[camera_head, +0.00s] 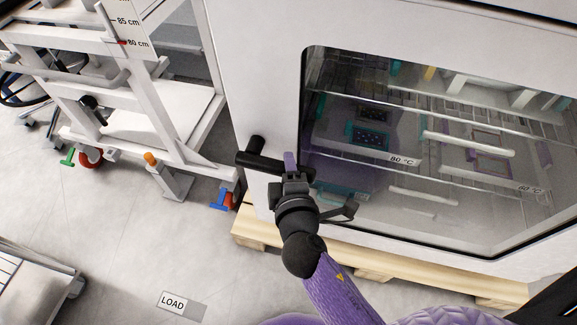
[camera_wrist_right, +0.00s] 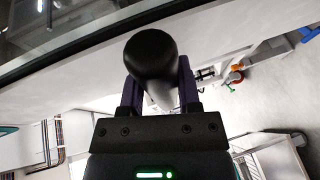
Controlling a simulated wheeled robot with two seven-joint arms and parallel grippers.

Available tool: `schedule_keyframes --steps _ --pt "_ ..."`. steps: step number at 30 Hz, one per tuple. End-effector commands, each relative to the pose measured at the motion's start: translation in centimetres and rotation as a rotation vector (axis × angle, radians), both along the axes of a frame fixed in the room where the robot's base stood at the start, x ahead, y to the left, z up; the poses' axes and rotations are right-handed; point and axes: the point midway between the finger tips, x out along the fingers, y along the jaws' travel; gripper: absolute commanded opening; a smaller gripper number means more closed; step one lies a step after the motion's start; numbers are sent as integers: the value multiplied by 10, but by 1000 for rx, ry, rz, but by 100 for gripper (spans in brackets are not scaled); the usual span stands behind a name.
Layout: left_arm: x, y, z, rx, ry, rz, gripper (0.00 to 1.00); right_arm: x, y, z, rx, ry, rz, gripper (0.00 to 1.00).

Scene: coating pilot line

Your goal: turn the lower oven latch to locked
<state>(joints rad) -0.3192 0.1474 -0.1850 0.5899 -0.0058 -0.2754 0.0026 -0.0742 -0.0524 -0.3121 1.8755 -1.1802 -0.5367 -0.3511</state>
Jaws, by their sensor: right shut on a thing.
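The lower oven latch (camera_head: 262,161) is a black bar-shaped handle at the lower left of the white oven's door. Its bar lies roughly level in the head view, with a short black stub above it near its left end. My right gripper (camera_head: 291,163) is shut on the right part of the bar. In the right wrist view the latch's dark rounded end (camera_wrist_right: 151,55) sits between the two purple fingers of my right gripper (camera_wrist_right: 158,84). The gripper hides part of the bar. My left gripper is not in view.
The oven stands on a wooden pallet (camera_head: 375,262). A white wheeled frame (camera_head: 150,125) stands close to the left. Open floor with a "LOAD" marking (camera_head: 173,302) lies at the front left.

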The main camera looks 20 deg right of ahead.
Motion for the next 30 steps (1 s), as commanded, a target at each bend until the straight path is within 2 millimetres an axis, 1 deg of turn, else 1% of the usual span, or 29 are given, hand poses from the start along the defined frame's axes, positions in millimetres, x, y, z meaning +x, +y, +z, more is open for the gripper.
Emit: schedule_keyframes --steps 12,20,30 --pt "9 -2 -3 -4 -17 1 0 0 0 0 -1 0 0 0" --pt "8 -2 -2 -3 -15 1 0 0 0 0 -1 0 0 0" --pt "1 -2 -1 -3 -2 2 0 0 -1 -1 1 0 1 0"
